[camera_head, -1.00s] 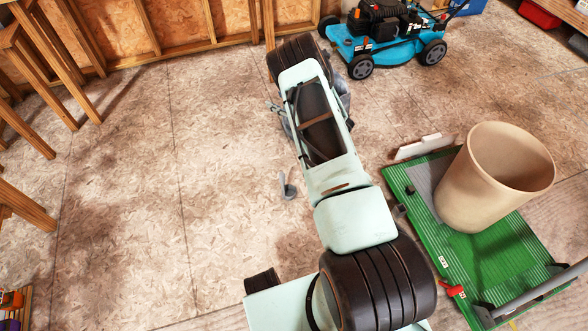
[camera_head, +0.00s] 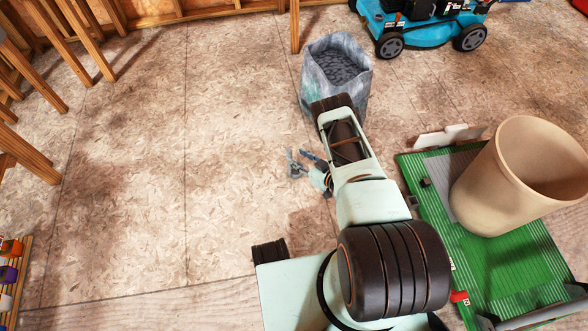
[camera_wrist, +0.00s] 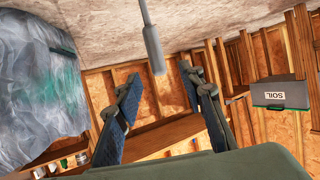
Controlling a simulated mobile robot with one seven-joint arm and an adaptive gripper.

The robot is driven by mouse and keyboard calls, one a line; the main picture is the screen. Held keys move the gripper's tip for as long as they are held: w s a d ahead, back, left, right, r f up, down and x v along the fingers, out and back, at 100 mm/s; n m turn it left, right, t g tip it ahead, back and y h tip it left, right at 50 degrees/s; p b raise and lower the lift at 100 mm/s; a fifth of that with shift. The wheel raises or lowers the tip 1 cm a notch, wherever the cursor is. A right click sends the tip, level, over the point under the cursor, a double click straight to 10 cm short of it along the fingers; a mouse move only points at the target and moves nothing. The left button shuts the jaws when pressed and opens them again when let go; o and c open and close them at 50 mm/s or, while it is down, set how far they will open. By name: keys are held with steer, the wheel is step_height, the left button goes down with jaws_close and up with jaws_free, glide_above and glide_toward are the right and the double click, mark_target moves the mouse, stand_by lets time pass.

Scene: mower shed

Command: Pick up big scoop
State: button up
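The big scoop (camera_head: 296,170) appears as a small grey shape on the floor left of my forearm in the head view. In the wrist view its grey handle (camera_wrist: 152,42) comes down from the top edge and ends just beyond the gap between my fingertips. Its bowl is out of that view. My gripper (camera_wrist: 161,74) is open and empty, with its two blue-padded fingers apart on either side of the handle's line. It shows small and partly hidden by my arm in the head view (camera_head: 313,163).
A beige pot (camera_head: 480,190) stands on a green mat (camera_head: 500,265) at right. A blue mower (camera_head: 425,35) is at the back, wooden legs (camera_head: 60,50) at left.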

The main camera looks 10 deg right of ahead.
mark_target(291, 153)
steer(key=b+x, duration=0.2)
steer(key=x, duration=0.4)
steer(key=shift+d+f+b, duration=0.1)
steer(key=shift+b, duration=0.25)
steer(key=shift+w, duration=0.35)
jaws_close()
